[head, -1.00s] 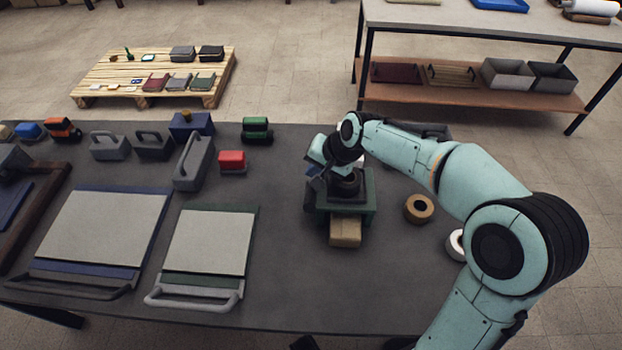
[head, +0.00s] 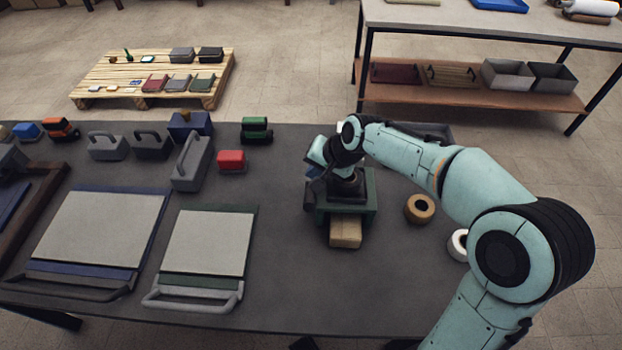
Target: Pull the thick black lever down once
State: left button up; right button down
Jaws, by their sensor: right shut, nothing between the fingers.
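A green machine (head: 369,196) with a black upper part (head: 349,188) stands on the grey table, and a tan block (head: 345,232) sits at its front. A dark upright piece (head: 308,199) shows at the machine's left side. It may be the thick black lever, but my arm and gripper cover much of that area, so I cannot tell. My right gripper (head: 316,184) is shut and empty, at the machine's upper left, close to this dark piece. Whether it touches it is hidden. My left gripper is not in view.
A tan tape roll (head: 420,208) and a white roll (head: 458,243) lie right of the machine. A red block (head: 231,161), a green-black tool (head: 257,130) and grey handled blocks (head: 189,165) stand left. Two handled boards (head: 206,243) lie at front left. The table's front middle is clear.

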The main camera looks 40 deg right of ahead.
jog(key=shift+s+a+f+b, duration=0.2)
jog(key=shift+s+f+b, duration=0.15)
jog(key=shift+f, duration=0.35)
jog(key=shift+s+a+f+b, duration=0.2)
jog(key=shift+f+b, duration=0.1)
jog(key=shift+f, duration=0.4)
dwell(0.4)
jog(key=shift+w+d+r+p, duration=0.15)
jog(key=shift+r+p, duration=0.55)
jog(key=shift+r, duration=0.1)
jog(key=shift+w+d+r+p, duration=0.15)
jog(key=shift+w+r+p, duration=0.05)
jog(key=shift+r+p, duration=0.45)
jog(key=r+p, duration=0.1)
jog(key=w+r+p, duration=0.1)
jog(key=d+r+p, duration=0.1)
jog(key=r, duration=0.1)
jog(key=shift+w+p, duration=0.25)
jog(key=shift+p, duration=0.15)
